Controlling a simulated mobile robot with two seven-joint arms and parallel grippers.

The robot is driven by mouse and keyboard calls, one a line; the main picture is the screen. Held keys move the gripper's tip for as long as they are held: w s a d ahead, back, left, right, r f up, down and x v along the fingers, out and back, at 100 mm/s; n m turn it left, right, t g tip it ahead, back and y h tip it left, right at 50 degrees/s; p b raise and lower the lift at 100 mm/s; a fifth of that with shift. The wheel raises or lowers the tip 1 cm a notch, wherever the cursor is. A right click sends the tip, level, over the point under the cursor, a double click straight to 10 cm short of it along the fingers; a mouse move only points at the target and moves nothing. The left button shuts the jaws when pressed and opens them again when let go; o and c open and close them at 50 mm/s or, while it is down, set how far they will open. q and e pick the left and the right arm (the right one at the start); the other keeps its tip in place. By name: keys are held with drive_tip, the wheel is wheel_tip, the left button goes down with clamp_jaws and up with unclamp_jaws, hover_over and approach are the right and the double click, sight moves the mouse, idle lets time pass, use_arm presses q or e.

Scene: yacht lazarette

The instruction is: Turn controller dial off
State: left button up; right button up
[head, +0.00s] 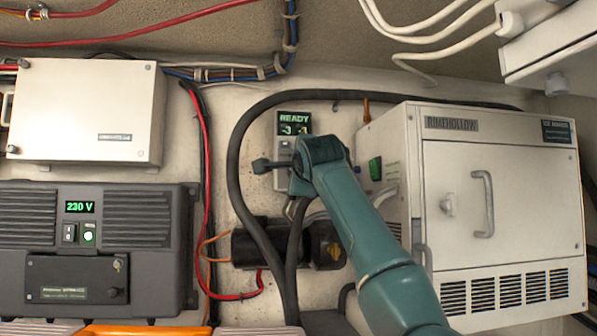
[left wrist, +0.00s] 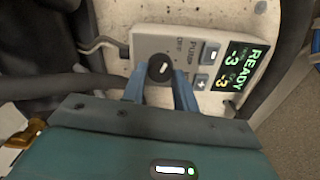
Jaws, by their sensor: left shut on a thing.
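The controller (head: 292,124) is a light grey wall box with a lit display reading READY; its lower part is hidden behind my left gripper (head: 288,168) in the head view. In the left wrist view the controller (left wrist: 198,42) shows its display (left wrist: 240,68), two small buttons and the words PUMP and OFF. The dial (left wrist: 161,69) is a round black knob with a short white mark. My left gripper (left wrist: 160,88) has its blue fingers on either side of the dial and is shut on it. Which label the mark points to I cannot tell. My right gripper is not in view.
A white cabinet (head: 500,180) with a handled door stands close on the right. A thick black hose (head: 234,165) loops around the controller. A dark 230 V unit (head: 150,225) and a white box (head: 90,90) are on the left. Cables run along the wall.

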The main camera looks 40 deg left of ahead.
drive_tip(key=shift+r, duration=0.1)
use_arm(q)
drive_tip(key=o, duration=1)
drive_tip(key=shift+b+v, duration=3)
drive_tip(key=shift+v, duration=3.6)
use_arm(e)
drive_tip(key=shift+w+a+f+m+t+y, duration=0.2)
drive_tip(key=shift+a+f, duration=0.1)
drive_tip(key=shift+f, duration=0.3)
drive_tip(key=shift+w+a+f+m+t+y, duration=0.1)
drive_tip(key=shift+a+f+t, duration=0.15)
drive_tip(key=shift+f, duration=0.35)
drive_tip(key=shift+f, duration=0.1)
